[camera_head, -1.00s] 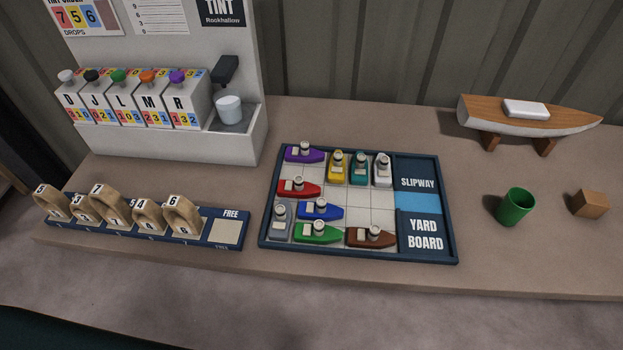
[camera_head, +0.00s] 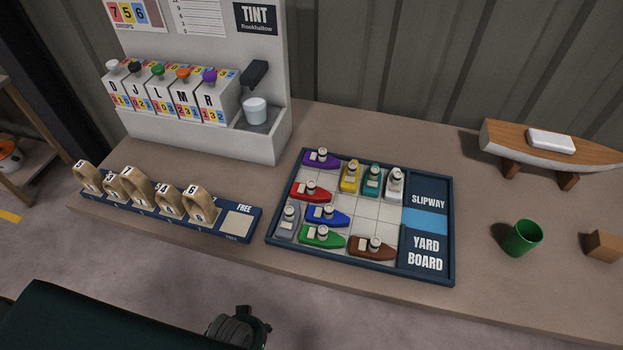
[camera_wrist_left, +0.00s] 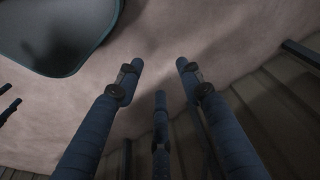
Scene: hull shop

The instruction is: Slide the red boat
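The small red boat (camera_head: 311,191) lies in the left part of the dark blue yard board (camera_head: 360,275) in the head view. Its bow points right. The cells to its right look empty, up to the light-blue patch (camera_head: 425,220) at the board's right side. The purple boat (camera_head: 320,158) is above it and the blue boat (camera_head: 328,215) below it. My left gripper (camera_wrist_left: 160,66) is open and empty over the floor in the left wrist view. No gripper is near the red boat. My right gripper is not identifiable in the frames.
Yellow (camera_head: 350,178), teal (camera_head: 372,180), white (camera_head: 394,184), grey (camera_head: 287,220), green (camera_head: 321,236) and brown (camera_head: 371,248) boats share the board. A green cup (camera_head: 522,238) and wooden block (camera_head: 603,246) stand right. A numbered rack (camera_head: 236,225) is left. A dark part of mine shows at bottom.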

